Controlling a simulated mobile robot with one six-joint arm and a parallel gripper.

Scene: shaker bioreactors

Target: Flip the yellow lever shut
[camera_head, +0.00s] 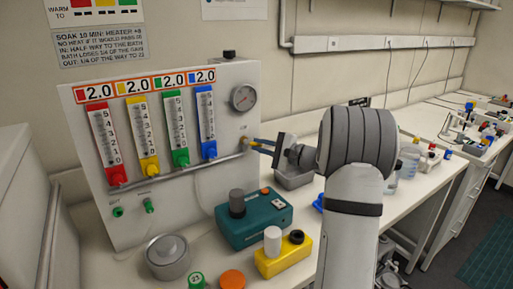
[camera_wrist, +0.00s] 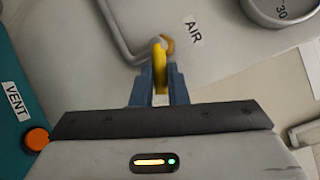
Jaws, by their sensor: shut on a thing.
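The yellow lever (camera_wrist: 159,64) sits on a metal pipe fitting next to the AIR label, in the upper middle of the wrist view. My gripper (camera_wrist: 159,88) has its two blue fingers closed around the lever, one on each side. In the head view my gripper (camera_head: 254,144) reaches from the right to the right end of the panel's metal pipe, where a little yellow shows. The lever's far end between the fingers is partly hidden.
The white panel (camera_head: 228,110) carries several flow tubes and a round gauge (camera_head: 243,97). Below it stand a teal device (camera_head: 255,218), a yellow block (camera_head: 284,258) and a grey metal pot (camera_head: 168,257). A metal tray (camera_head: 294,177) lies under my wrist.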

